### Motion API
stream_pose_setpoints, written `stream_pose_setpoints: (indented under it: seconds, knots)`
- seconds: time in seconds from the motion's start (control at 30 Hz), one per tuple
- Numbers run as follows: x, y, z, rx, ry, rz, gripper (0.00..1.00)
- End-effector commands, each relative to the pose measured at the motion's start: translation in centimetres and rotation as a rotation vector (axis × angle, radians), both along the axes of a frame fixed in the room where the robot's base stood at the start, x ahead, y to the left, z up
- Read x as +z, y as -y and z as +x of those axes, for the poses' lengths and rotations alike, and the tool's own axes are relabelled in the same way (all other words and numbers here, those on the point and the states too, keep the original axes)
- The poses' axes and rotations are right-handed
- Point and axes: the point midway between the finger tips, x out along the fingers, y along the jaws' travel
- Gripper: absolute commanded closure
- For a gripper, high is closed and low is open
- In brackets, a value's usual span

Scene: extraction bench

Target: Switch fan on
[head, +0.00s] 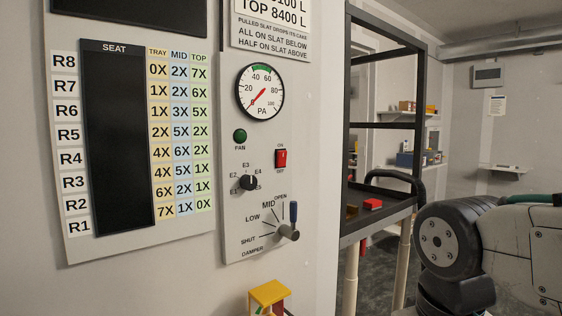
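The red rocker switch (281,158) sits on the grey control panel (232,225), with ON printed above it and OFF below. Which way it is tipped is too small to tell. Left of it is a round dark green FAN lamp (240,136) that does not look brightly lit. Above, the round PA gauge (260,92) has a red needle pointing down-left, near the low end of its scale. My arm shows at the right edge, well apart from the panel. My gripper is not in view.
A yellow-topped object (268,294) stands at the bottom. A black rack (376,213) with a red item (373,204) is right of the panel. A SEAT chart board (140,243) is left.

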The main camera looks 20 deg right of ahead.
Motion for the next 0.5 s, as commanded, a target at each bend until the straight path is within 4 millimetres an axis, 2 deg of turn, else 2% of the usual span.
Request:
stream_pose_setpoints:
  seconds: [0.33, 0.37, 0.5]
  knots:
    - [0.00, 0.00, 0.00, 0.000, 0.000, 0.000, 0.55]
    - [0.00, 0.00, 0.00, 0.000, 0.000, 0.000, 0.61]
    - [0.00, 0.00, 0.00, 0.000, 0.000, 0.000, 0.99]
